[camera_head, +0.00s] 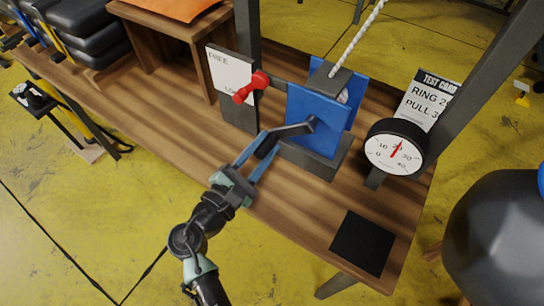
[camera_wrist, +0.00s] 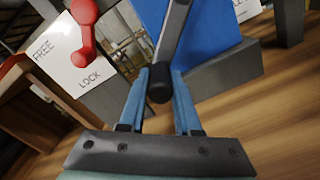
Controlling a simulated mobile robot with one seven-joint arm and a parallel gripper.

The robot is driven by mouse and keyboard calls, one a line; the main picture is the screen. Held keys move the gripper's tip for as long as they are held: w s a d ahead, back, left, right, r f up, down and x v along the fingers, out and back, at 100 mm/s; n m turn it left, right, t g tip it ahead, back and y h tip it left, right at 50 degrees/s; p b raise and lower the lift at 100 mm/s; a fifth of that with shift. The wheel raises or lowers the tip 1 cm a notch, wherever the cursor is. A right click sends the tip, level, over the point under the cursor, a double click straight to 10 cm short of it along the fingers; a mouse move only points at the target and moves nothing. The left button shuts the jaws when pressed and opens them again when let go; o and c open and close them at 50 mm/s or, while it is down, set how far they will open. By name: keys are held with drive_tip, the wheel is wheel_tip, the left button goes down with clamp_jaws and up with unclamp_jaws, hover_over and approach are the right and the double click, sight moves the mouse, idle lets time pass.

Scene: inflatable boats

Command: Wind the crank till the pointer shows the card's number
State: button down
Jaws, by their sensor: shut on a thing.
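The crank arm (camera_head: 294,130) sticks out from a blue winch housing (camera_head: 318,125) on the wooden bench. My gripper (camera_head: 269,143) is shut on the crank's dark handle (camera_head: 267,150). In the wrist view the handle's round end (camera_wrist: 160,83) sits between the blue fingers. The round white gauge (camera_head: 380,160) has a red pointer (camera_head: 396,150) at about the 20 mark. The test card (camera_head: 430,95) behind it shows RING and PULL lines. Their numbers are partly cut off, seeming to begin with 2 and 3.
A red lever (camera_head: 250,88) sits by a FREE/LOCK plate (camera_head: 226,72); its lower end lies near LOCK in the wrist view. A rope (camera_head: 358,38) rises from the winch. A dark post (camera_head: 480,75) stands right. A black pad (camera_head: 362,242) lies at the front.

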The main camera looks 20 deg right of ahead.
wheel_tip(320, 180, up, 6)
drive_tip(key=w+a+m+b, duration=0.1)
drive_tip(key=w+m, duration=0.1)
drive_tip(key=m, duration=0.5)
drive_tip(key=shift+a+r+m+b, duration=0.2)
drive_tip(key=shift+a+m+b, duration=0.15)
drive_tip(key=shift+m+b, duration=0.05)
drive_tip(key=shift+w, duration=0.1)
drive_tip(key=c, duration=0.7)
unclamp_jaws()
drive_tip(key=shift+o, duration=0.5)
drive_tip(key=shift+f, duration=0.15)
drive_tip(key=v, duration=1.3)
drive_tip(key=shift+d, duration=0.1)
